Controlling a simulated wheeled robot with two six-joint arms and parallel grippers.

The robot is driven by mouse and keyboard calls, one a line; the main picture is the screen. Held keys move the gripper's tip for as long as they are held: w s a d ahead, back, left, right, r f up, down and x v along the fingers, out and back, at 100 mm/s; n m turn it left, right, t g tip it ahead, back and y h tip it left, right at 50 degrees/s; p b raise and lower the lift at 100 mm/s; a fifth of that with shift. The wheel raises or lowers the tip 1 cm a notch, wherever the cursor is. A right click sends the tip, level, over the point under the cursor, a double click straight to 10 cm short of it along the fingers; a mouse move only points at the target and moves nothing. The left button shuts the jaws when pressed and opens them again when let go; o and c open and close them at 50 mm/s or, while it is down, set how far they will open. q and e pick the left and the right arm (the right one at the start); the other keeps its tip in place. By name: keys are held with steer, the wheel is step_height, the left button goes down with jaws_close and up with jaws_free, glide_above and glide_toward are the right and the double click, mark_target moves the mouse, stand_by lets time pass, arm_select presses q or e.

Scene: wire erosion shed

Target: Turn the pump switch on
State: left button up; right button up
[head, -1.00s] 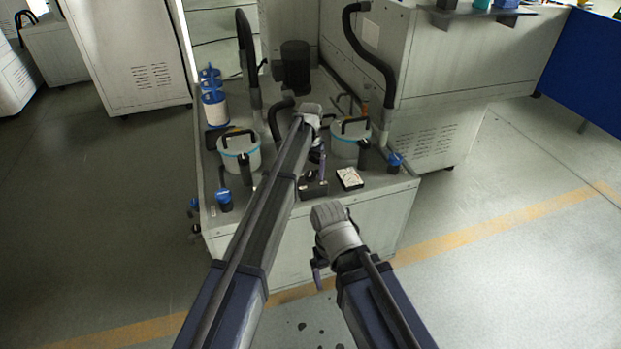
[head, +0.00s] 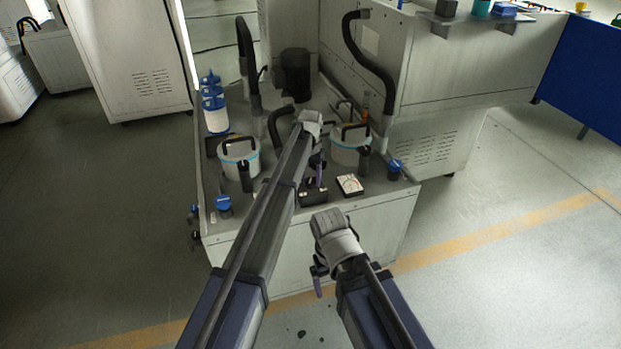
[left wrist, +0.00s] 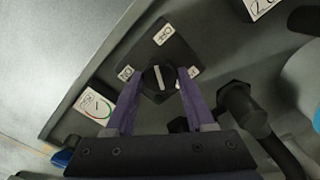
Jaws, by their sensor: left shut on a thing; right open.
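The pump switch is a black box with a round black knob (left wrist: 158,78) in the left wrist view. A white line on the knob points roughly toward the OFF label (left wrist: 161,35). The ON label (left wrist: 125,73) is at the left, and another label sits at the right, partly behind a finger. My left gripper (left wrist: 157,82) has its two purple fingers shut on the knob, one on each side. In the head view the left gripper (head: 315,181) is at the switch box (head: 313,197) near the bench's front edge. My right gripper (head: 318,280) is open and empty in front of the bench.
A white gauge (head: 350,184) lies right of the switch. White pots with black handles (head: 240,158) (head: 345,150) stand on the bench top (head: 270,190). Black hoses (head: 277,128) and blue-capped fittings (head: 223,204) are around. The floor at right is clear.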

arm_select(q)
jaws_close()
steer(key=shift+n, duration=0.4)
steer(key=n, duration=0.4)
steer(key=shift+n, duration=0.4)
steer(key=n, duration=0.6)
steer(key=shift+n, duration=0.3)
steer(key=o, duration=1.2)
jaws_free()
